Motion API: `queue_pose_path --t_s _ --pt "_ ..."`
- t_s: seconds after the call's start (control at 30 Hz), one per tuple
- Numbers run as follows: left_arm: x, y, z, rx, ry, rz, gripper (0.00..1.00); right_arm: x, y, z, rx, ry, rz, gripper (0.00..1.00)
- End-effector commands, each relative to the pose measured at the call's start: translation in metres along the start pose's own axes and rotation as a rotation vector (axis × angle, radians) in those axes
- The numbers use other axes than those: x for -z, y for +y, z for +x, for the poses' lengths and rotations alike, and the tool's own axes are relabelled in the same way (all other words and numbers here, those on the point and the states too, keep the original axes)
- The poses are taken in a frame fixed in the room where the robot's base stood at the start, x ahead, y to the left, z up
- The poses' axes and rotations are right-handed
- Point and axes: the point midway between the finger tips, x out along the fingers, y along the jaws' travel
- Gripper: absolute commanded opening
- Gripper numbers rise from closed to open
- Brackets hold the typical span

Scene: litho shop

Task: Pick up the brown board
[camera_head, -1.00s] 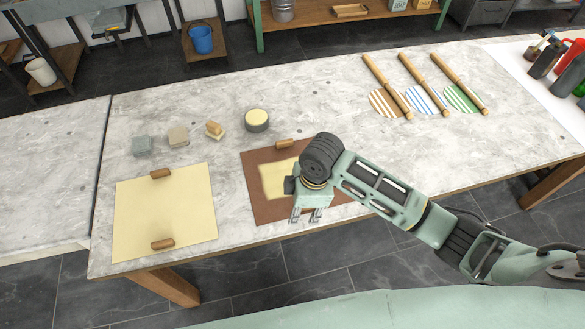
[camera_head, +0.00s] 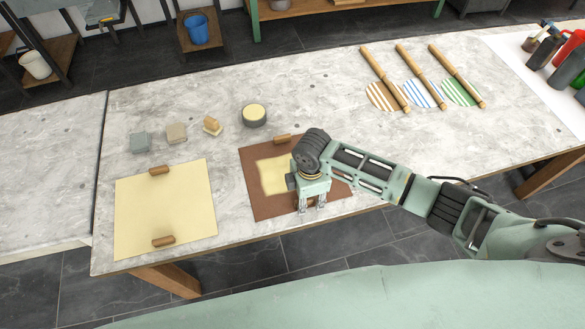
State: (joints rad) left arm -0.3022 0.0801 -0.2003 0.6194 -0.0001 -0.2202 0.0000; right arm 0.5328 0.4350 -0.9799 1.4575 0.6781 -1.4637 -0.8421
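The brown board (camera_head: 258,203) lies flat on the stone-topped table, with a pale yellow patch (camera_head: 271,177) in its middle. A wooden handle (camera_head: 282,139) shows at its far edge. My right gripper (camera_head: 312,208) is over the near right part of the board, fingers pointing down and spread apart. I see nothing between its fingers. The gripper and arm hide the board's right part and any handle at its near edge. Whether the fingertips touch the board cannot be told. My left gripper is out of view.
A cream board (camera_head: 165,210) with two wooden handles lies to the left. Grey and beige blocks (camera_head: 176,133), a small brush (camera_head: 212,125) and a round tin (camera_head: 254,115) stand behind. Bottles (camera_head: 566,66) stand far right.

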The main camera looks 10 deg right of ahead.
Motion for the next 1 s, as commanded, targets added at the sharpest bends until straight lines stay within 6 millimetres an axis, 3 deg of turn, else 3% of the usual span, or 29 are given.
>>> queue_pose_path --t_s 0.17,0.57,1.0 --pt "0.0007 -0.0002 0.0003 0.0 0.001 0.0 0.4 0.0001 0.0 0.0006 0.0 0.0 0.0 0.34" --pt "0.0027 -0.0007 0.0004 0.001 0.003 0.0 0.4 0.0 0.0001 0.0002 0.0 0.0 0.0 0.0" --pt "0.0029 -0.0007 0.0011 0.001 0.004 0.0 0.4 0.0001 0.001 -0.0023 -0.003 0.0 0.0 0.0"
